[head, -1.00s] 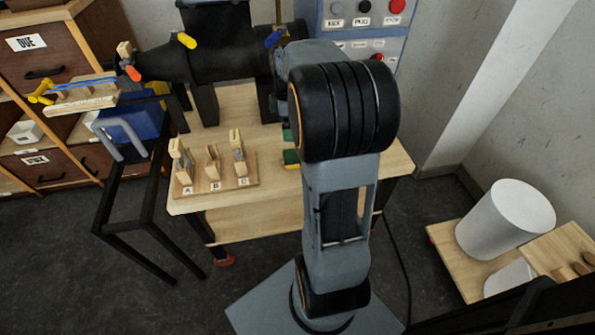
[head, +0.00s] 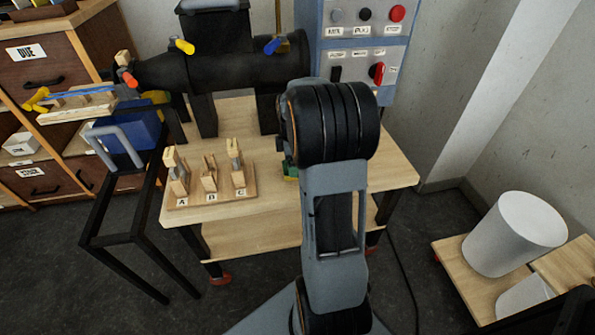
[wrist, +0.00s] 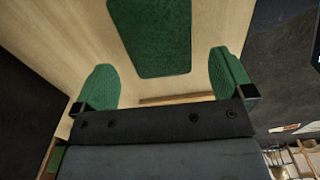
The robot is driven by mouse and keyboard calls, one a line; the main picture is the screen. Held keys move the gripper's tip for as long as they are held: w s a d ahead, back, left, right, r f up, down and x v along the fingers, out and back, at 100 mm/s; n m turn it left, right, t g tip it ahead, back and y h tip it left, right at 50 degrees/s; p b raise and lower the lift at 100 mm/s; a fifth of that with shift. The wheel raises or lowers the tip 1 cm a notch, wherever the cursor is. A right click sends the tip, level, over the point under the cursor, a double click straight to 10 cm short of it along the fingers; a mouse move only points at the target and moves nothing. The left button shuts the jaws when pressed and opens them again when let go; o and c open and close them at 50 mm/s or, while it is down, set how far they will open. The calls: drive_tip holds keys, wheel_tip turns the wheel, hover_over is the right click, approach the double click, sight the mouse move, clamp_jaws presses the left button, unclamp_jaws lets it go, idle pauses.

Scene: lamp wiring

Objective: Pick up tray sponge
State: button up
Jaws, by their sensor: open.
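The tray sponge (head: 290,171) is on the wooden table right of the labelled rack, mostly hidden by my arm in the head view. In the wrist view its green rough top (wrist: 150,35) lies on pale wood, ahead of and between my finger pads. My gripper (wrist: 162,62) is open, with one green-padded finger on each side and clear gaps to the sponge. Nothing is held between the pads. The gripper's fingers are largely hidden behind the arm in the head view, and its exact height over the sponge cannot be told.
A wooden rack (head: 213,196) with upright pieces labelled A, B and C stands left of the sponge. A black machine (head: 225,70) fills the table's back. A grey control box (head: 357,50) stands behind right. The table's right front (head: 385,180) is clear.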

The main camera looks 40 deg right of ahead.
wheel_tip(320, 180, down, 4)
drive_tip(key=shift+r+b, duration=0.1)
drive_tip(key=shift+b, duration=0.5)
drive_tip(key=c, duration=1)
drive_tip(key=shift+r, duration=0.15)
drive_tip(key=shift+r, duration=0.2)
wheel_tip(320, 180, up, 3)
drive_tip(key=shift+s+r+p, duration=0.15)
drive_tip(key=shift+p, duration=0.6)
drive_tip(key=s+a+r+p, duration=0.2)
drive_tip(key=s+a+r, duration=0.1)
drive_tip(key=s, duration=0.3)
drive_tip(key=s+a+r+p, duration=0.2)
drive_tip(key=s+a+r, duration=0.1)
drive_tip(key=s+r, duration=0.3)
drive_tip(key=shift+s+a, duration=0.15)
drive_tip(key=shift+a, duration=0.1)
